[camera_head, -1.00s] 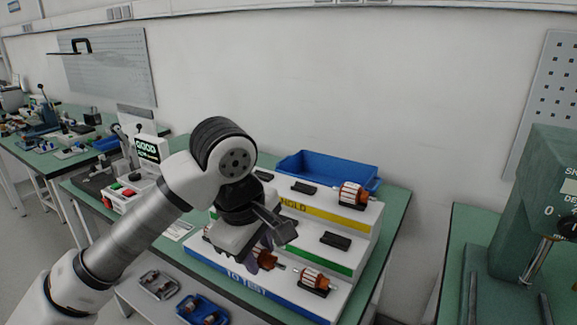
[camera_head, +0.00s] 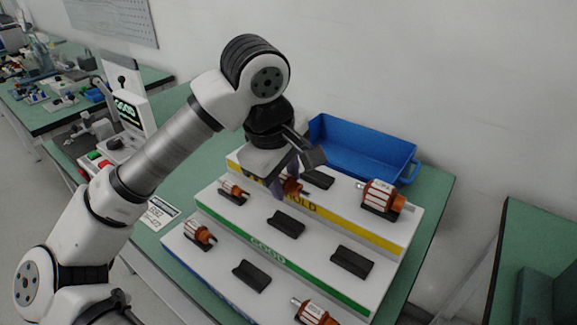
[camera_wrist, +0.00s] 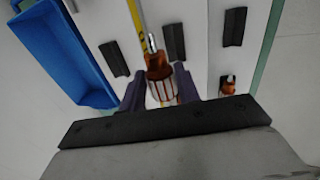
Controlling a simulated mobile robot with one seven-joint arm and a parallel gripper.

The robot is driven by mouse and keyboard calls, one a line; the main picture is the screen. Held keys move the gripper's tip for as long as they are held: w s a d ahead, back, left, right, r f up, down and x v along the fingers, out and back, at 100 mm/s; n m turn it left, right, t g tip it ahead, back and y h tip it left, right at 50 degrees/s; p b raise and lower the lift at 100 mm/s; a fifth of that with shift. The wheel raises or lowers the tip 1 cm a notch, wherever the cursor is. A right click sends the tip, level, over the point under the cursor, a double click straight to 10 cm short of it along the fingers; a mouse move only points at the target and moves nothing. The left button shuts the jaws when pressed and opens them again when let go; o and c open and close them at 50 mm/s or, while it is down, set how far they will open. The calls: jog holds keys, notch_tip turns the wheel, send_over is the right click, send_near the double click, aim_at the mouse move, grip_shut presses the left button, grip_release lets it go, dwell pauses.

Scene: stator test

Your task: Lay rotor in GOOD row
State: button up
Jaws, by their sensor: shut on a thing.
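My gripper (camera_head: 290,172) is shut on a rotor (camera_head: 290,185) with copper windings, held in the air in front of the yellow HOLD strip. In the wrist view the rotor (camera_wrist: 161,82) sits between the fingers, its shaft pointing up the picture. The GOOD row (camera_head: 318,256) is the middle step, with a green strip. It has a rotor (camera_head: 233,190) in its left cradle, an empty middle cradle (camera_head: 286,223) and an empty right cradle (camera_head: 352,261). The test screen (camera_head: 127,109) reads GOOD. My gripper hides part of the top step.
The top step has an empty cradle (camera_head: 318,178) and a rotor (camera_head: 382,196) at right. The bottom step has rotors left (camera_head: 198,233) and right (camera_head: 314,312), with an empty cradle (camera_head: 251,275) between. A blue bin (camera_head: 362,148) stands behind the rack.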

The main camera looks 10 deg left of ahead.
jog(key=shift+s+f, duration=0.15)
jog(key=shift+f, duration=0.35)
jog(key=b, duration=0.3)
send_over(288, 224)
jog(key=shift+s+a+f, duration=0.15)
jog(key=shift+f, duration=1)
jog(key=shift+s+a+f, duration=0.1)
jog(key=shift+a+f, duration=0.05)
jog(key=shift+f, duration=1)
jog(key=shift+f+b, duration=0.3)
jog(key=shift+f, duration=0.05)
jog(key=shift+r, duration=0.25)
jog(key=shift+d, duration=0.15)
jog(key=shift+f+b, duration=1)
jog(key=shift+b, duration=0.35)
jog(key=shift+s+f+b, duration=0.15)
jog(key=shift+f+b, duration=0.2)
jog(key=shift+b, duration=0.25)
